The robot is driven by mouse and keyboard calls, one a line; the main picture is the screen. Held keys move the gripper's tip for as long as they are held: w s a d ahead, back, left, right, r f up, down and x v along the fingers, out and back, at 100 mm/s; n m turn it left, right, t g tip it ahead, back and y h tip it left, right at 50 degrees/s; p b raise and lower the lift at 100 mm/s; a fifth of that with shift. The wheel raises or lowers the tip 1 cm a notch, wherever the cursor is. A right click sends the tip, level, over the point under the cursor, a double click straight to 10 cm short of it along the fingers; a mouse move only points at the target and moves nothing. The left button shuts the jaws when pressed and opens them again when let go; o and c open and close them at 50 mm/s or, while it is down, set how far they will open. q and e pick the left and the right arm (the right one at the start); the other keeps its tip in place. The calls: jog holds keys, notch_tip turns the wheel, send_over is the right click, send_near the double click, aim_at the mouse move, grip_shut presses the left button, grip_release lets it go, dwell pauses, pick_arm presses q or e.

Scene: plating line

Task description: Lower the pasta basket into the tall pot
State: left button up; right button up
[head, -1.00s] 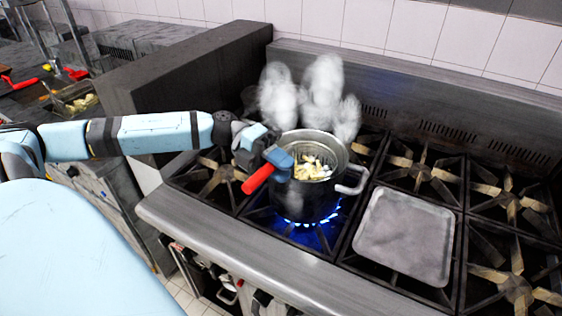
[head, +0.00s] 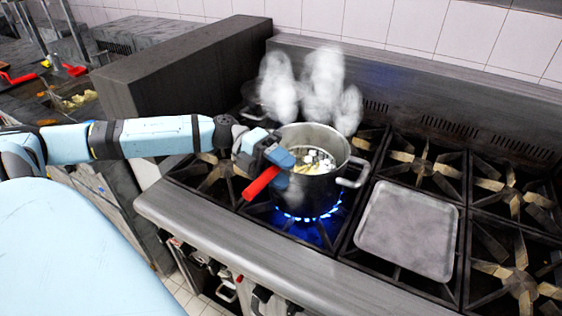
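The tall pot (head: 310,192) is dark grey with side handles and stands on a lit burner with blue flames. The pasta basket shows by its red handle (head: 262,183), which sticks out toward the front left over the pot's rim. Pale pasta (head: 318,163) shows low inside the pot; the basket's body is mostly hidden by the pot wall and my gripper. My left gripper (head: 279,157) is at the pot's left rim and appears shut on the basket's handle. My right gripper is out of view.
Steam (head: 318,85) rises behind the pot. A grey square tray (head: 408,232) lies on the burners to the right. Empty burner grates (head: 423,163) lie around. A dark raised block (head: 180,75) stands at the back left, and a tiled wall is behind.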

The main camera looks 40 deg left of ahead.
pick_arm(q)
jog(key=shift+f, duration=0.1)
jog(key=shift+a, duration=0.5)
jog(key=p+v, duration=0.4)
jog(key=v, duration=0.9)
jog(key=shift+r, duration=0.2)
jog(key=shift+d, duration=0.1)
jog(key=shift+s, duration=0.1)
